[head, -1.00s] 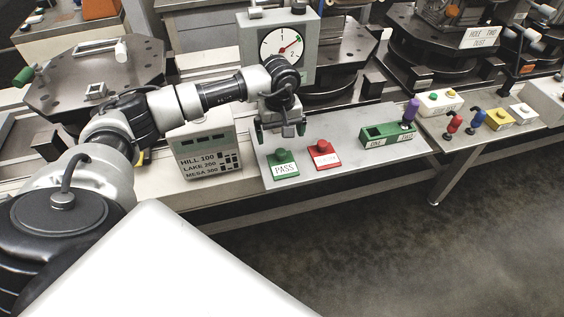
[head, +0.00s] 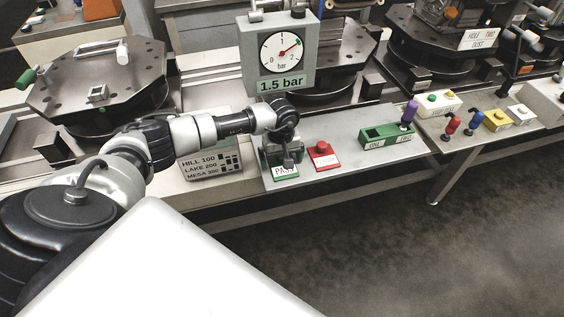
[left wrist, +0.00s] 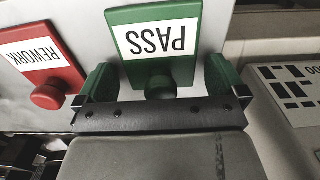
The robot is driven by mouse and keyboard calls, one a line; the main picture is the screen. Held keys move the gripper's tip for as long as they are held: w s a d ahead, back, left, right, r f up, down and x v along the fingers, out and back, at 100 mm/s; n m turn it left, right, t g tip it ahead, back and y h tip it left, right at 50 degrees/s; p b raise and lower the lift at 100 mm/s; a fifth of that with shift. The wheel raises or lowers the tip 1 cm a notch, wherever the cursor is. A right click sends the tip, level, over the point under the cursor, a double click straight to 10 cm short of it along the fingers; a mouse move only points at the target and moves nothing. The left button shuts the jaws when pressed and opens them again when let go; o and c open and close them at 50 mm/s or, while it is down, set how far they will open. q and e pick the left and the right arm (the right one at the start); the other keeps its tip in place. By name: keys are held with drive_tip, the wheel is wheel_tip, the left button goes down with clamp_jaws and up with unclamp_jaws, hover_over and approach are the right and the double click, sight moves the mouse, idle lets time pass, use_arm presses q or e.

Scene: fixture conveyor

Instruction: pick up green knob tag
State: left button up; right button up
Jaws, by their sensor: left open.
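The green knob tag (head: 285,173), a green plate with a white PASS label and a round green knob, lies on the grey tray (head: 345,140). In the head view my left gripper (head: 283,155) is over it and hides its knob. In the left wrist view the green knob tag (left wrist: 157,62) is upside down at the centre. There my left gripper (left wrist: 159,80) is open, with one green finger on each side of the knob and a gap to each. I cannot tell whether they touch the plate. My right gripper is not in view.
A red REWORK knob tag (head: 322,154) lies just right of the green one. A green two-slot box (head: 388,138) with a purple-handled item stands further right. A display box (head: 212,163) is close on the left, and a gauge (head: 281,55) stands behind, reading 1.5 bar.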

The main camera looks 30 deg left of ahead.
use_arm(q)
drive_tip(key=c, duration=0.8)
drive_tip(key=shift+r, duration=0.1)
